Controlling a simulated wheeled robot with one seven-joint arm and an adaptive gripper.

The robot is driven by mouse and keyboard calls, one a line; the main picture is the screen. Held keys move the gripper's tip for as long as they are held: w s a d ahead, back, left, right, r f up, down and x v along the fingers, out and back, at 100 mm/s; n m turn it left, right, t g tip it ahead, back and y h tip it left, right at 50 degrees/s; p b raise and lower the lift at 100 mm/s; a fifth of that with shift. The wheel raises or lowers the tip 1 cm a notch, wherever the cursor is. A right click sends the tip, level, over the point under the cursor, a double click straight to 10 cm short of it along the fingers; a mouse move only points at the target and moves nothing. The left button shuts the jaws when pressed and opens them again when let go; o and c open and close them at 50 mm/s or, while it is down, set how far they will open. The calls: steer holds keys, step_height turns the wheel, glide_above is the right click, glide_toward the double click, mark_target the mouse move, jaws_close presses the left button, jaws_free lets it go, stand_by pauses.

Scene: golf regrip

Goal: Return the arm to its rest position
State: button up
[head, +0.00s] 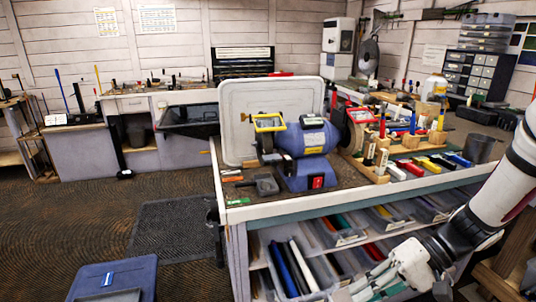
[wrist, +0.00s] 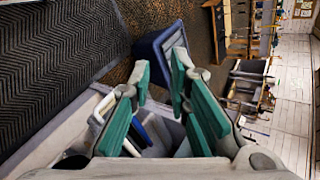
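My arm (head: 490,195) enters from the right edge in the head view and reaches down to the left. My gripper (head: 362,290) hangs at the bottom, low in front of the workbench's lower shelf, and is partly cut off by the picture edge. In the wrist view my gripper (wrist: 160,72) shows its green-padded fingers spread apart. Nothing is held between them. Parts of the shelf and its bins show behind the fingers.
The workbench (head: 240,215) carries a blue bench grinder (head: 305,150) and several grips and tools. Its shelf bins (head: 335,230) lie close to my gripper. A blue bin (head: 120,275) stands on the floor at lower left. The floor (head: 60,220) left of the bench is mostly clear.

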steer(key=s+r+t+h+p, duration=0.1)
steer(key=s+r+h, duration=0.4)
steer(key=r, duration=0.5)
steer(key=s+r+n+t+h+p, duration=0.1)
steer(key=s+r+t+h, duration=0.3)
steer(key=s+r, duration=0.5)
steer(key=shift+r+h+p, duration=0.4)
steer(key=shift+r+h, duration=0.1)
steer(key=shift+h, duration=0.2)
stand_by(2.0)
